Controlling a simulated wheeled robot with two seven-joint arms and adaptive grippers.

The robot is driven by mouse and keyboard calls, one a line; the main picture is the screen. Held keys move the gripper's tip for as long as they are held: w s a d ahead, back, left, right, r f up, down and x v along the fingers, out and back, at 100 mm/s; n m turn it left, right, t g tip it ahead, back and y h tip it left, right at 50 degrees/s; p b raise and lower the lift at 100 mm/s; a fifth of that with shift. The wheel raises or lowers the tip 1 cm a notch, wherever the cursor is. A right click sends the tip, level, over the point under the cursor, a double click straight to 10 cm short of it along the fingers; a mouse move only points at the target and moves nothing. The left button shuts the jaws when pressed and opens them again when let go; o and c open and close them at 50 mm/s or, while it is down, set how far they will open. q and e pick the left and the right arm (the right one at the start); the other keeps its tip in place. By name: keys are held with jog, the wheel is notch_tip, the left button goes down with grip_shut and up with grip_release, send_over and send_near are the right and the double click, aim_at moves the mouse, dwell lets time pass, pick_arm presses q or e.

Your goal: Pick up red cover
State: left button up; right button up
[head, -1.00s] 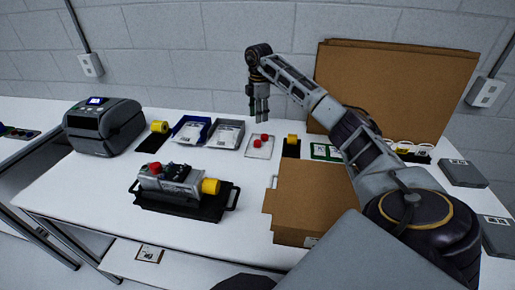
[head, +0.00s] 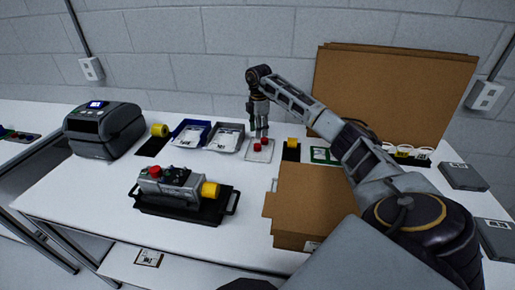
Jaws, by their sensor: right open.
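Two small red covers (head: 257,147) sit on a pale flat tray (head: 251,156) near the back middle of the table. My right gripper (head: 258,134) points down just above them, its fingertips very close to the covers. It is open, with nothing seen between its fingers. Whether a fingertip touches a cover is too small to tell. A grey servo unit (head: 170,186) with red and yellow caps lies on a black carrier (head: 185,208) at the front left. My left gripper is not seen.
A grey label printer (head: 104,130) stands at the left, with blue (head: 190,133) and grey (head: 225,138) bins beside the pale tray. Flat cardboard (head: 395,90) leans on the wall. Yellow caps stand on black mats.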

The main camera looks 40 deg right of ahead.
aim_at(258, 145)
jog(key=shift+f, duration=1.5)
jog(key=shift+a+f, duration=0.1)
jog(key=shift+f, duration=0.3)
notch_tip(258, 145, down, 4)
jog(key=shift+a+r, duration=0.1)
jog(key=shift+r, duration=0.15)
jog(key=shift+f+p, duration=0.3)
jog(key=shift+f, duration=0.1)
jog(key=c, duration=0.4)
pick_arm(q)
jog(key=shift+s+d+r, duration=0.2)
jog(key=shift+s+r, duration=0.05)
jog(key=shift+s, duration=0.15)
pick_arm(e)
jog(key=shift+r, duration=0.1)
